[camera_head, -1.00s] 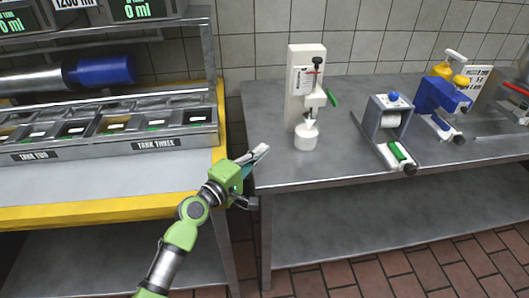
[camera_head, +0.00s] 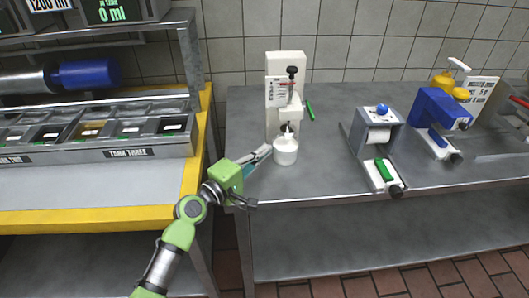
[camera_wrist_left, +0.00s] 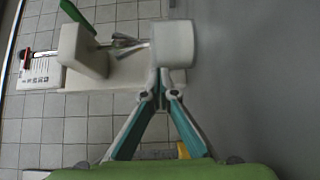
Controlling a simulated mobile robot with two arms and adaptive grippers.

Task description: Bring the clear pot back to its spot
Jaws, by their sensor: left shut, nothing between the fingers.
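A small pot (camera_head: 286,152), which looks white rather than clear, stands under the upright white machine (camera_head: 286,85) on the steel table. It is at the machine's front, and a grey metal tool (camera_head: 287,127) comes down into its top. In the left wrist view the pot (camera_wrist_left: 173,43) is just beyond the fingertips. My left gripper (camera_head: 262,153) is shut and empty, just left of the pot and pointing at it. In the left wrist view its fingers (camera_wrist_left: 158,96) meet at the tips, and a small gap to the pot seems to show. My right gripper is not in view.
A grey device with a blue knob (camera_head: 377,130) and a blue device (camera_head: 441,108) stand to the right. A green handle (camera_head: 310,110) sticks out beside the machine. On the left is a yellow-edged counter (camera_head: 100,217) with tanks. The steel table's front (camera_head: 310,185) is clear.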

